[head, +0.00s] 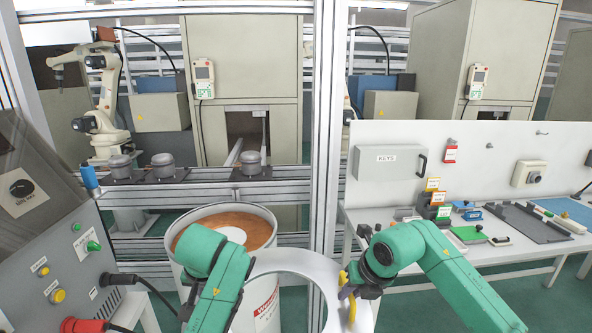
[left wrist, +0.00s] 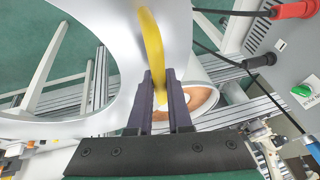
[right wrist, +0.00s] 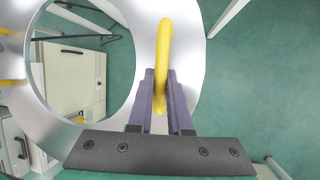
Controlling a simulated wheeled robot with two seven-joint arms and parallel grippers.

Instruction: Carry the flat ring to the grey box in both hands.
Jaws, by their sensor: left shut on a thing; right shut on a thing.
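The flat ring (head: 322,270) is a wide silver-white hoop at the bottom middle of the head view, partly hidden by my arms. It also shows in the left wrist view (left wrist: 118,35) and the right wrist view (right wrist: 188,35). My right gripper (right wrist: 160,90) is shut on a yellow handle (right wrist: 164,45) of the ring. My left gripper (left wrist: 159,90) is shut on another yellow handle (left wrist: 151,40); the left arm hides this grip in the head view. Several grey boxes show, including one marked KEYS (head: 385,168) and a control box (head: 60,235); I cannot tell which is meant.
A white drum (head: 262,285) with an orange-brown top stands just behind the ring and left arm. A rail (head: 205,188) carries several dark grey parts. A metal post (head: 326,130) rises behind the ring. A cluttered white bench (head: 370,215) is at right.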

